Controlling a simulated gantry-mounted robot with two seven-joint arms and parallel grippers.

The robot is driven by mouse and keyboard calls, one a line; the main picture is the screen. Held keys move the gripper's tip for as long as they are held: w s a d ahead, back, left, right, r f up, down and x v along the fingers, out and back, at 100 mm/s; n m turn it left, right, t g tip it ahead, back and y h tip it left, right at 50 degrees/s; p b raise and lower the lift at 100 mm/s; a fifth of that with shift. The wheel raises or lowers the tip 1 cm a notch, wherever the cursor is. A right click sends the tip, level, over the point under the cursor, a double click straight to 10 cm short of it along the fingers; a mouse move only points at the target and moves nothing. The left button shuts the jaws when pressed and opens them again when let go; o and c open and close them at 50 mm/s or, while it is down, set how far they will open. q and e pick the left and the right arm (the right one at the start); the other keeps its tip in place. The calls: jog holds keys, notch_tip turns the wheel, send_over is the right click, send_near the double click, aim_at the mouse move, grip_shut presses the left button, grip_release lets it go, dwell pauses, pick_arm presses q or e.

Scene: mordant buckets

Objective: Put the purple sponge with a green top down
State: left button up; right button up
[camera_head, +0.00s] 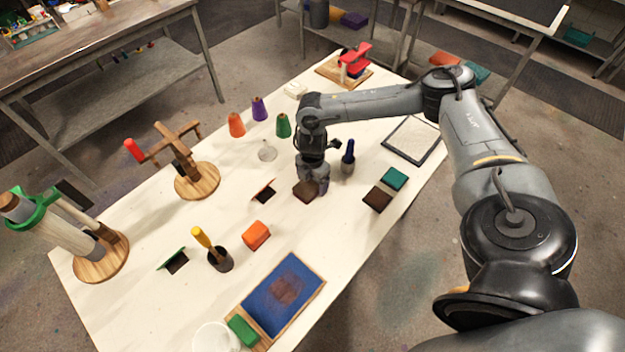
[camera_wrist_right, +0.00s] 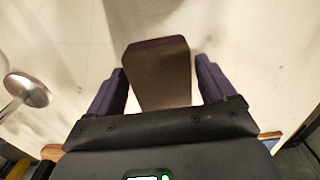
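A brown-topped block with a dark purple edge (camera_wrist_right: 160,75) lies between the two purple fingers of my right gripper (camera_wrist_right: 162,82). Bare table shows beside it, with a narrow gap at the right finger, so the fingers look open around it. In the head view, the brown block (camera_head: 305,191) is at table level by my right gripper (camera_head: 316,187). No green top shows on it. A teal-topped block (camera_head: 394,179) and another brown-topped block (camera_head: 377,199) sit at the right. My left gripper is not in view.
A dark blue bottle-like item (camera_head: 348,158) stands close right of my gripper. A framed panel (camera_head: 411,139) lies behind. A small black-and-orange item (camera_head: 264,193) and an orange block (camera_head: 256,235) lie to the left. A blue tray (camera_head: 262,310) is in front.

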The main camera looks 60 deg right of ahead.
aim_at(313, 182)
jog(key=shift+o, duration=0.5)
jog(key=shift+r, duration=0.55)
notch_tip(313, 182, up, 11)
jog(key=p, duration=0.3)
jog(key=shift+r, duration=0.15)
